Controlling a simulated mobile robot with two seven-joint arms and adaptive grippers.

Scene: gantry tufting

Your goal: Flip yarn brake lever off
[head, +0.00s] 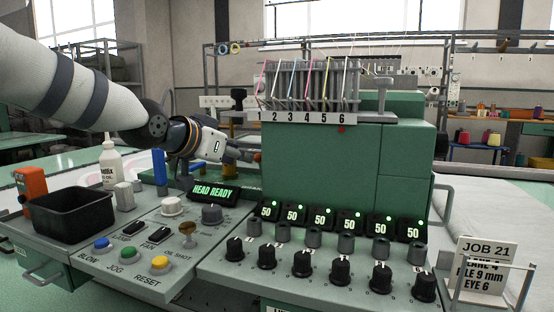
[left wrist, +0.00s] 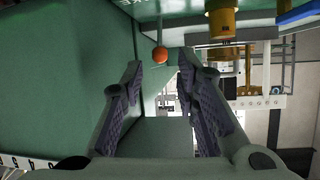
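A lever with an orange ball knob (head: 257,157) stands at the left side of the green machine head (head: 320,165). In the left wrist view the orange knob (left wrist: 160,55) sits on a thin stem, lined up between the fingertips. My left gripper (head: 244,154) reaches in from the left, its tips close to the knob. Its two fingers (left wrist: 160,68) are apart with nothing held between them. I cannot tell whether a finger touches the knob. No label on the lever is readable. My right gripper is not in view.
The front panel holds several black knobs (head: 303,263), green-lit displays and coloured buttons (head: 160,264). A blue handle (head: 160,168), a white bottle (head: 111,160) and a black bin (head: 72,212) stand below my left arm. Numbered yarn guides (head: 308,117) top the machine head.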

